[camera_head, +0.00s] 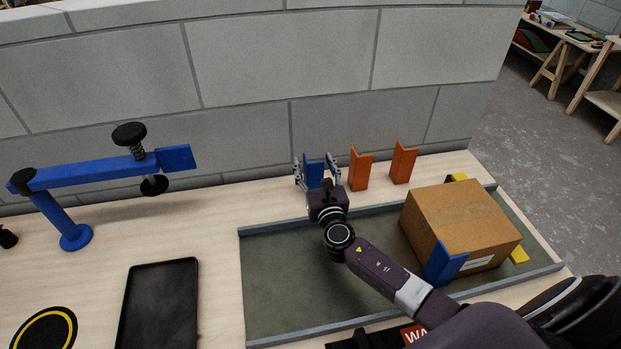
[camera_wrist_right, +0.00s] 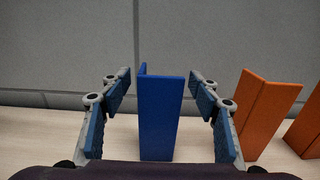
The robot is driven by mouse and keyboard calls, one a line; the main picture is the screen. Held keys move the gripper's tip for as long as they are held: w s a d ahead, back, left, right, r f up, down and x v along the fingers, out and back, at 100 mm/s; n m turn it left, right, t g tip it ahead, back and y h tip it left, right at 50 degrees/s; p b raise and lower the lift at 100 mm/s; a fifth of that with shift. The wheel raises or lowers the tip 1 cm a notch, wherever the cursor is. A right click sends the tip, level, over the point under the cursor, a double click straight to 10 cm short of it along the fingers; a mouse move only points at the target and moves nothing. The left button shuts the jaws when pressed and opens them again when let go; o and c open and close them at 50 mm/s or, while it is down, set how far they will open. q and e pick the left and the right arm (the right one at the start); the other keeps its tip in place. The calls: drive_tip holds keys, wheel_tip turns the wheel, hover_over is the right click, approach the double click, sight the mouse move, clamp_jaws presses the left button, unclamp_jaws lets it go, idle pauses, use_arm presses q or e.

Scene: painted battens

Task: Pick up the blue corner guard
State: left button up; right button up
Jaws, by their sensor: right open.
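A blue corner guard (camera_wrist_right: 161,117) stands upright on the pale wooden bench, near the block wall. In the right wrist view it sits between the two open fingers of my right gripper (camera_wrist_right: 160,115), with a gap on each side. In the head view the gripper (camera_head: 317,172) reaches in from the right, and the guard (camera_head: 314,174) shows between its fingers, its lower part hidden by the gripper. Another blue corner guard (camera_head: 443,264) is on the near corner of a cardboard box (camera_head: 462,222). My left gripper is not in view.
Two orange corner guards (camera_head: 360,169) (camera_head: 403,162) stand just right of my right gripper. The box rests in a grey-rimmed tray (camera_head: 280,307) with yellow pieces at its corners (camera_head: 519,255). A blue clamp arm (camera_head: 90,174) and a black tray (camera_head: 158,305) are at left.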

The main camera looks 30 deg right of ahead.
clamp_jaws()
idle(0.3)
drive_tip(key=shift+r, duration=0.15)
